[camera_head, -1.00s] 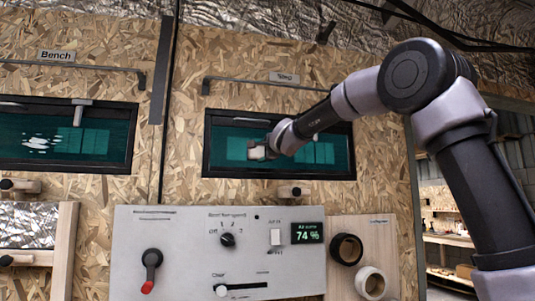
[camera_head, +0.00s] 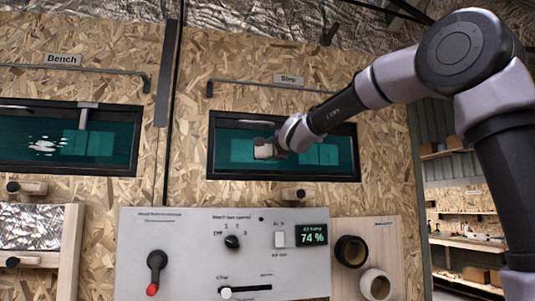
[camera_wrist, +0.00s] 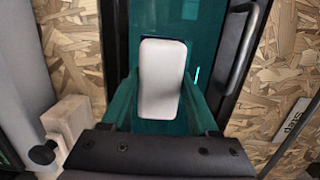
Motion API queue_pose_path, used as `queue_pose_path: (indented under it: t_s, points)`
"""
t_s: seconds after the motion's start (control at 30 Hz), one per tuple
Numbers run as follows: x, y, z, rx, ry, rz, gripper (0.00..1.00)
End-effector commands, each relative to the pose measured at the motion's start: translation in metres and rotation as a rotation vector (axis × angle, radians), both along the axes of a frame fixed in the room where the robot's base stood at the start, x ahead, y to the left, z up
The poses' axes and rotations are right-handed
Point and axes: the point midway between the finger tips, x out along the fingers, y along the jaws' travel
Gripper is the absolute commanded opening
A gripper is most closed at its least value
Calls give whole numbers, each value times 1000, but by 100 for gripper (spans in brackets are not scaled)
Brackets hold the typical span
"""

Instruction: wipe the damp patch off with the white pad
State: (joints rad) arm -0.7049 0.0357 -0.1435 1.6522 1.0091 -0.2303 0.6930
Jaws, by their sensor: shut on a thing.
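The white pad (camera_head: 264,151) is in my gripper (camera_head: 272,147), in front of the right window's teal pane. In the wrist view the pad (camera_wrist: 162,78) is a pale rounded block between the fingers (camera_wrist: 162,100), over the teal pane. I cannot tell whether it touches the glass. A whitish, blotchy patch (camera_head: 46,146) shows on the left window's pane, under the "Bench" label, well left of my gripper. I see no clear patch on the right pane; the pad and gripper hide part of it.
A rail (camera_head: 270,87) runs above the right window (camera_head: 212,150), under the "Step" label (camera_head: 288,79). A grey control panel (camera_head: 190,255) and two rolls (camera_head: 351,251) are lower down. A small fixture (camera_head: 85,115) is on the left window.

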Motion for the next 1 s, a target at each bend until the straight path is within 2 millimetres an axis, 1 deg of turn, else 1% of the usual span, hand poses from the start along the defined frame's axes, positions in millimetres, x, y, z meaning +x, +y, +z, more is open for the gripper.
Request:
queue_pose_path:
  t_s: [0.1, 0.43, 0.8, 1.0]
  points:
    - [-3, -1, 0, 0, 1, 0, 16]
    - [-5, -1, 0, 0, 0, 0, 16]
    - [-32, -9, 0, -1, 0, 0, 16]
    - [-32, -9, 0, 0, 0, 0, 16]
